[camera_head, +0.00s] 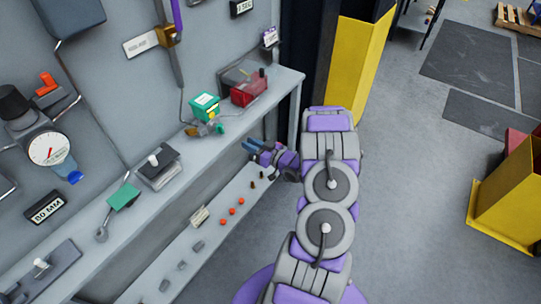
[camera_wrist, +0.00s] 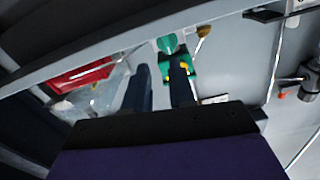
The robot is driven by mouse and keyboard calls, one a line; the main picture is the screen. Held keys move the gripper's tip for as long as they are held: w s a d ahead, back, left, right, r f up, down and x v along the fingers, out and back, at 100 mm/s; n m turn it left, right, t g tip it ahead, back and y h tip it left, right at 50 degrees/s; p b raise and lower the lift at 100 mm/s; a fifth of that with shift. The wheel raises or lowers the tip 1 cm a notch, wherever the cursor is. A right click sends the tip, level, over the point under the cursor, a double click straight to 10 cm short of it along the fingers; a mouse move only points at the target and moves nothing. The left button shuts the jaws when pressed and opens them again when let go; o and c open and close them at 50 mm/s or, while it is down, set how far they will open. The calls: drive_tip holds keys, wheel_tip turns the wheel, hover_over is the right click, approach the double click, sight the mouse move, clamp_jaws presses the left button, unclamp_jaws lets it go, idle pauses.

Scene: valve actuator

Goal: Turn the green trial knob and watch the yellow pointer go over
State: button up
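A green box-shaped unit (camera_head: 205,102) stands on the grey shelf, with a small yellow part (camera_head: 211,114) on its face, likely the pointer. A small green knob-like piece (camera_head: 220,128) sticks out in front of it, beside a brownish fitting. In the wrist view the green unit (camera_wrist: 165,70) is beyond my fingers, with a rounded green piece (camera_wrist: 167,43) at its top and a yellow part (camera_wrist: 184,66). My gripper (camera_head: 248,145) is by the shelf's front edge, right of and apart from the knob. Its two dark fingers (camera_wrist: 159,66) are apart and empty. The right finger partly covers the green unit.
A red open box (camera_head: 249,93) stands right of the green unit on the shelf (camera_head: 180,150). A lower ledge (camera_head: 180,240) holds small orange and dark pegs. A gauge (camera_head: 48,148) is on the wall at left. A yellow post (camera_head: 357,65) stands behind my arm.

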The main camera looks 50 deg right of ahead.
drive_tip(key=s+b, duration=0.1)
drive_tip(key=s, duration=0.7)
drive_tip(key=shift+s+d+b, duration=0.2)
drive_tip(key=shift+s+b, duration=0.15)
idle(0.4)
drive_tip(key=shift+r, duration=0.1)
idle(0.4)
drive_tip(key=s+d+p, duration=0.1)
drive_tip(key=s+p, duration=0.1)
drive_tip(key=s, duration=1.5)
drive_tip(key=shift+s+d, duration=0.15)
drive_tip(key=shift+d, duration=0.05)
